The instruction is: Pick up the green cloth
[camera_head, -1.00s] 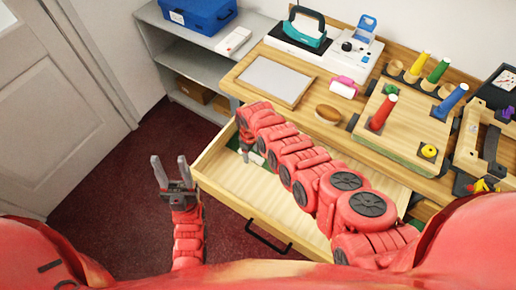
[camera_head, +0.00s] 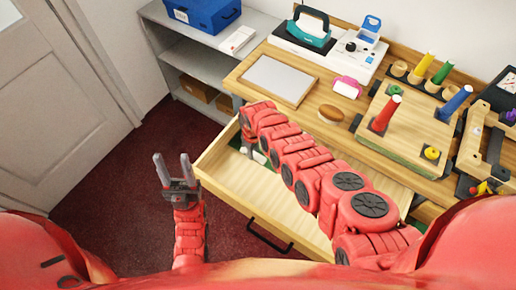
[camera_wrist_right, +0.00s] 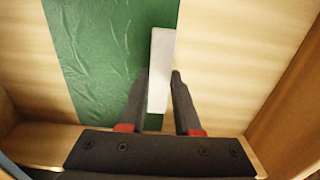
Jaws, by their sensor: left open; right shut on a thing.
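The green cloth (camera_wrist_right: 95,60) lies flat in the open wooden drawer (camera_head: 300,215), as a wide, slightly wrinkled strip in the right wrist view. In the head view only scraps of it show beside my right gripper (camera_head: 248,150), at the drawer's far left corner; my arm hides the rest. In the right wrist view, the right gripper's fingers (camera_wrist_right: 159,73) are closed on the sides of a pale grey-white block (camera_wrist_right: 162,45) at the cloth's right edge. I cannot tell whether the block touches the cloth. My left gripper (camera_head: 174,168) is open and empty, outside the drawer.
The drawer's walls (camera_wrist_right: 285,95) stand close around the right gripper. The counter above holds a grey panel (camera_head: 279,79), a brown oval brush (camera_head: 330,113), a pink roller (camera_head: 347,87) and a wooden peg board (camera_head: 405,125). A grey shelf (camera_head: 190,60) stands at left. Open red floor lies left of the drawer.

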